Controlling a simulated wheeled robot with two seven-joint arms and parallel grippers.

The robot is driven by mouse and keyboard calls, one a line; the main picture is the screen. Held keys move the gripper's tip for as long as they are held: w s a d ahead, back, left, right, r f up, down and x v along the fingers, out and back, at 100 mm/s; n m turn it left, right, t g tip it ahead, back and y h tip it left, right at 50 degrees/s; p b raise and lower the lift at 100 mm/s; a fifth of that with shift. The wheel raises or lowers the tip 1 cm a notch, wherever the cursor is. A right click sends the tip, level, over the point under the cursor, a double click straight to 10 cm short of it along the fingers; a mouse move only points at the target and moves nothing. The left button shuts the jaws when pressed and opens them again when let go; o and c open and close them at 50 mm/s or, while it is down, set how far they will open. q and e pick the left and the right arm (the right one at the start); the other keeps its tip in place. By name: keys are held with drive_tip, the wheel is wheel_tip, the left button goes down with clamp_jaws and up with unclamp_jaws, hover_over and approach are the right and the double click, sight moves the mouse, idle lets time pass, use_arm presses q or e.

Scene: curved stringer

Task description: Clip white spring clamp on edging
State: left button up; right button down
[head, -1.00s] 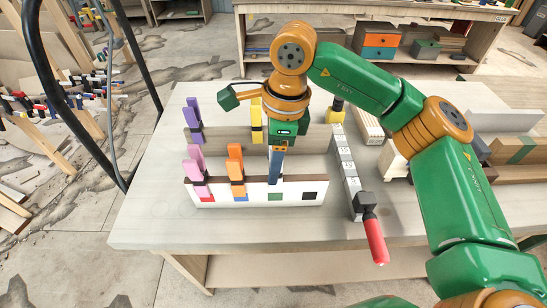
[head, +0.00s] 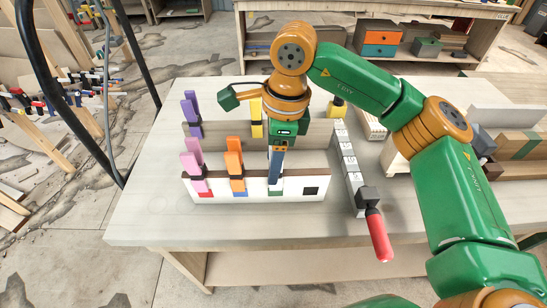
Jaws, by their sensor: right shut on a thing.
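My right gripper (head: 281,139) points down over the front upright board and is shut on a blue-grey clamp (head: 275,165). The held clamp's lower end is at the top edge of the white-faced board (head: 255,187), over the green square, which it partly hides. I cannot tell if its jaws straddle the edge or stand in front of it. No clearly white spring clamp shows. A pink clamp (head: 193,160) and an orange clamp (head: 234,160) stand upright on the same board, to the left. My left gripper is not in view.
A purple clamp (head: 192,108) and a yellow clamp (head: 256,118) stand on the rear board (head: 222,130). A bar clamp with a red handle (head: 379,236) lies right of the boards. The front board's black square (head: 310,191) is uncovered. The tabletop's left front (head: 145,220) is clear.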

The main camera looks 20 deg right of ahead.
drive_tip(key=shift+c, duration=0.5)
unclamp_jaws()
drive_tip(key=r, duration=0.6)
drive_tip(key=shift+s+d+r+b, duration=0.15)
drive_tip(key=shift+d+r+b, duration=0.15)
drive_tip(key=shift+d+r, duration=0.05)
drive_tip(key=shift+r, duration=0.2)
